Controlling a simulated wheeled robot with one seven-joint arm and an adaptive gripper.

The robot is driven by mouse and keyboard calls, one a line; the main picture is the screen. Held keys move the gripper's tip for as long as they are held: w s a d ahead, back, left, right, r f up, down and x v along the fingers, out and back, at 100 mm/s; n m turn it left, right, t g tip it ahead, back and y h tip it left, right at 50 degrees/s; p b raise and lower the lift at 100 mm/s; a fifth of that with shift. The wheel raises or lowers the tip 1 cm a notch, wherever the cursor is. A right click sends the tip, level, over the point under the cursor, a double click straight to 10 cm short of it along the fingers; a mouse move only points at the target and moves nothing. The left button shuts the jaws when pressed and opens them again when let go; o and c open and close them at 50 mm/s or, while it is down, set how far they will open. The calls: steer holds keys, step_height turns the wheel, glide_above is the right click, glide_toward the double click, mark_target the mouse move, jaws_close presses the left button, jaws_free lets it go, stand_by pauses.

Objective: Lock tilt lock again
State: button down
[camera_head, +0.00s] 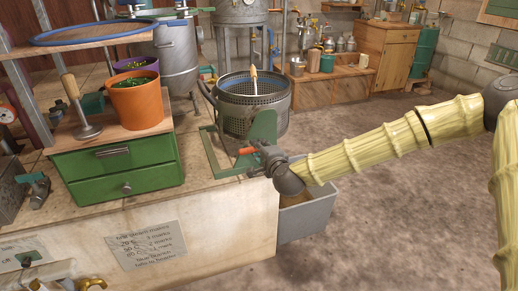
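A perforated grey metal basket pot (284,122) with a blue-edged rim stands at the far edge of the worktop. A wooden-handled tool (254,78) stands up out of it. A green upright bracket (264,127) and a flat green frame (212,152) are in front of the pot. A small orange-red handle (247,151) shows beside the bracket's lower part. My gripper (264,157), small and dark grey, is at this handle, low in front of the bracket. Its fingers blend with the metal there, so I cannot tell whether it touches or holds the handle.
A grey bin (308,218) stands below my wrist, beside the worktop (210,205). Green drawers (118,172) carry an orange pot (138,102) and a purple pot (136,66). A sign (146,246) is on the worktop's front. The floor (400,220) at right is open.

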steer(key=shift+s+a+f, duration=0.2)
steer(key=shift+f, duration=0.05)
stand_by(0.5)
steer(key=c, duration=1.4)
jaws_free()
steer(key=shift+o, duration=0.6)
steer(key=shift+r, duration=0.1)
steer(key=shift+d, duration=0.15)
steer(key=v, duration=1.1)
steer(key=shift+s+r, duration=0.25)
steer(key=shift+s, duration=0.15)
